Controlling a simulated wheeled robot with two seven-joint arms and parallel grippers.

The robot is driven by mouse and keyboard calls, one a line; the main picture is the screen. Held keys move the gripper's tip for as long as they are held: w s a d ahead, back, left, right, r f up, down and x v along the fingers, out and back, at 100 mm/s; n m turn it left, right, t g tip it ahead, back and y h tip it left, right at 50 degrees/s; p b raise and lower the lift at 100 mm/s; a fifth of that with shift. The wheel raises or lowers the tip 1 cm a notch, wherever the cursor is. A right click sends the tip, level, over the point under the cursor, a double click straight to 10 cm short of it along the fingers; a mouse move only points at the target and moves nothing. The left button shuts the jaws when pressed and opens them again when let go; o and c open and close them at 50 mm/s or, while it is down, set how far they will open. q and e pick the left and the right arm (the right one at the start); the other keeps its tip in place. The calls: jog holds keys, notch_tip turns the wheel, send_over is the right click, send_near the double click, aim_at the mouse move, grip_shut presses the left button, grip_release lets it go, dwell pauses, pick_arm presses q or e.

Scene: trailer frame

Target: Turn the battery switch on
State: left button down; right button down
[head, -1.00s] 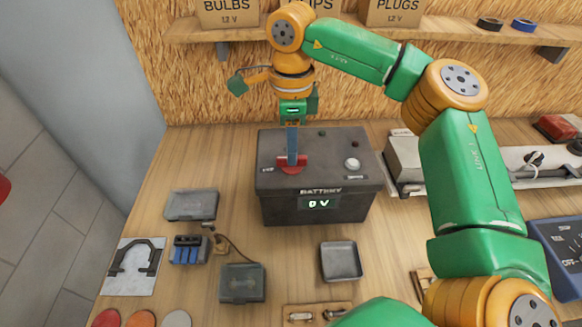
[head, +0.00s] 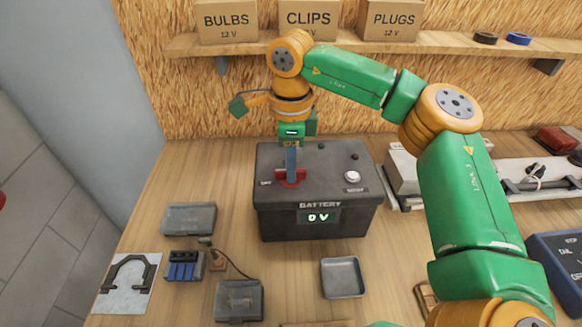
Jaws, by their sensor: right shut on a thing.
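The dark grey battery box (head: 272,219) stands on the wooden bench, and its display (head: 318,217) reads 0 V. A red switch (head: 300,176) sits on the left of its top, beside a small label (head: 266,183) that seems to read OFF. My right gripper (head: 291,174) points down from above and is shut on the red switch. Its fingers hide the middle of the switch, so its exact angle is hard to tell. A white button (head: 352,176) and two small dark lamps are also on the box top. My left gripper is out of view.
A small grey tray (head: 342,278), a blue fuse block (head: 184,268) and dark grey cases (head: 189,219) lie in front and left of the battery. A shelf with cardboard boxes (head: 310,22) runs behind. My right arm covers much of the right side.

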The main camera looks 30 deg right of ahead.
jog(key=shift+f+m, duration=0.15)
jog(key=shift+m, duration=0.95)
jog(key=m, duration=0.2)
jog(key=shift+m, duration=0.4)
jog(key=m+b, duration=0.1)
jog(key=m, duration=0.3)
jog(key=shift+m, duration=0.6)
jog(key=m+b, duration=0.1)
jog(key=m, duration=0.2)
jog(key=shift+a, duration=0.1)
jog(key=shift+m, duration=1.1)
jog(key=m, duration=0.3)
jog(key=c, duration=0.8)
grip_release()
jog(key=shift+o, duration=0.2)
